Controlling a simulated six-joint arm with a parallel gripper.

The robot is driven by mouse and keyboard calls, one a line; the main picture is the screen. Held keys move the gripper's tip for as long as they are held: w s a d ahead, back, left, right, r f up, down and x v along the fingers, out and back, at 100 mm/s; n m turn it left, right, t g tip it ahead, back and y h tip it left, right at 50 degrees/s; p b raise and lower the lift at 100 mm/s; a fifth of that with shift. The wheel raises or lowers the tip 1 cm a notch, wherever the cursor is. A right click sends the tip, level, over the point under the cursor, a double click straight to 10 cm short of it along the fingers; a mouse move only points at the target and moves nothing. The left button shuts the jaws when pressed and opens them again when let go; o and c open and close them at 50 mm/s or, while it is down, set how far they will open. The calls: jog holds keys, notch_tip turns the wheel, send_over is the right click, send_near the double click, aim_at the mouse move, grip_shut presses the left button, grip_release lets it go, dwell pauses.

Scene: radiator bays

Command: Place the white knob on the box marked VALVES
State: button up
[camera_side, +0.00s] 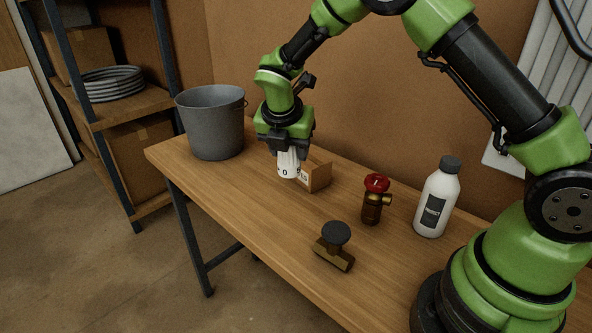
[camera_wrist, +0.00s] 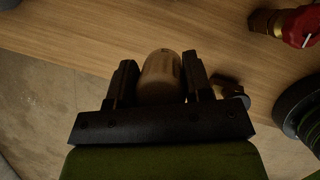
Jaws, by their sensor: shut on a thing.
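The white knob (camera_side: 288,163), with a dark 0 mark on its side, is held upright between the fingers of my gripper (camera_side: 287,150). In the wrist view the knob (camera_wrist: 160,76) sits between the two black fingers (camera_wrist: 160,85). A small cardboard box (camera_side: 320,178) stands on the bench just right of and behind the knob in the side view. Its white label is partly hidden by the knob, with only the last letters showing. I cannot tell how high the knob is above the bench.
A grey bucket (camera_side: 213,128) stands at the bench's left end. A brass valve with a red handwheel (camera_side: 376,184), a brass valve with a black cap (camera_side: 335,236) and a white bottle (camera_side: 437,202) stand to the right. The bench front is clear.

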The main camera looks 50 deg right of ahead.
jog(key=w+d+r+m, duration=0.15)
jog(key=d+r, duration=0.45)
jog(key=d, duration=0.6)
jog(key=shift+n, duration=0.35)
jog(key=f, duration=0.5)
jog(key=shift+w+f, duration=0.15)
jog(key=shift+w, duration=0.1)
send_over(319, 159)
jog(key=shift+s+f, duration=0.1)
jog(key=shift+f, duration=2)
jog(key=o, duration=1)
jog(key=shift+f, duration=0.15)
